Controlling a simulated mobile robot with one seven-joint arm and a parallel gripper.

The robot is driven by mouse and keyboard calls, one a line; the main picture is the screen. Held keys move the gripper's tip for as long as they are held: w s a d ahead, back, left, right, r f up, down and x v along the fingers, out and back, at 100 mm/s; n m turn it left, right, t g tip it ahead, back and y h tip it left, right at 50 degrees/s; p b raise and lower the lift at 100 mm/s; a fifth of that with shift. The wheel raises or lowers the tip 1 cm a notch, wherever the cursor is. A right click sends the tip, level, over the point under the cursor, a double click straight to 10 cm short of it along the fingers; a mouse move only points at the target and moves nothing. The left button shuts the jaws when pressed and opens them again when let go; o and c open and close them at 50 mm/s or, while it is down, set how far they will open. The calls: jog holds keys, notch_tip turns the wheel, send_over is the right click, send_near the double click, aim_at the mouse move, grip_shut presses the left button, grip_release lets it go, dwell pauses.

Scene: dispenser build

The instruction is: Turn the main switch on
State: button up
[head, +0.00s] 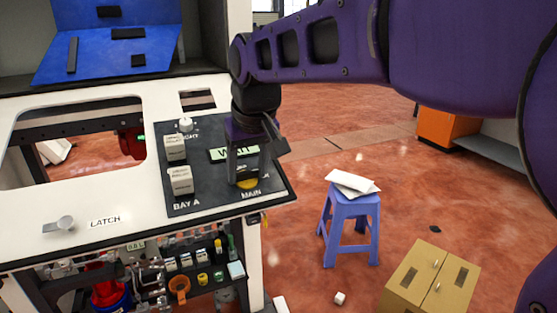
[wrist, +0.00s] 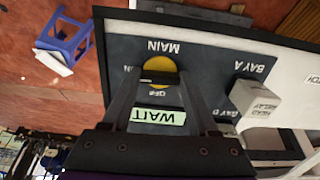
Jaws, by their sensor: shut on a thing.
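The main switch is a round yellow disc (wrist: 160,66) with a dark handle bar across it, beside the word MAIN on the dark panel. In the head view its yellow disc (head: 247,184) shows just under my fingers. My gripper (head: 246,181) points down over the panel and is shut on the switch handle. In the wrist view my gripper (wrist: 157,78) has one finger at each end of the dark bar. The lettering near the bar looks like OFF. A pale green display (wrist: 158,117) reads WAIT; in the head view my gripper partly covers it.
Two pale relay blocks (head: 181,181) and a white knob (head: 184,124) stand left of my gripper on the panel. A latch handle (head: 60,225) lies farther left. A blue stool (head: 349,222) and a cardboard box (head: 430,279) stand on the floor at right.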

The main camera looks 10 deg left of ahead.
jog(key=shift+m, duration=0.3)
jog(key=o, duration=1.4)
jog(key=shift+r, duration=0.1)
jog(key=shift+s+d+r+p, duration=0.1)
jog(key=shift+r+p, duration=0.5)
jog(key=shift+p, duration=0.1)
jog(key=shift+p+v, duration=1.35)
jog(key=shift+v, duration=1.7)
jog(key=shift+s, duration=0.1)
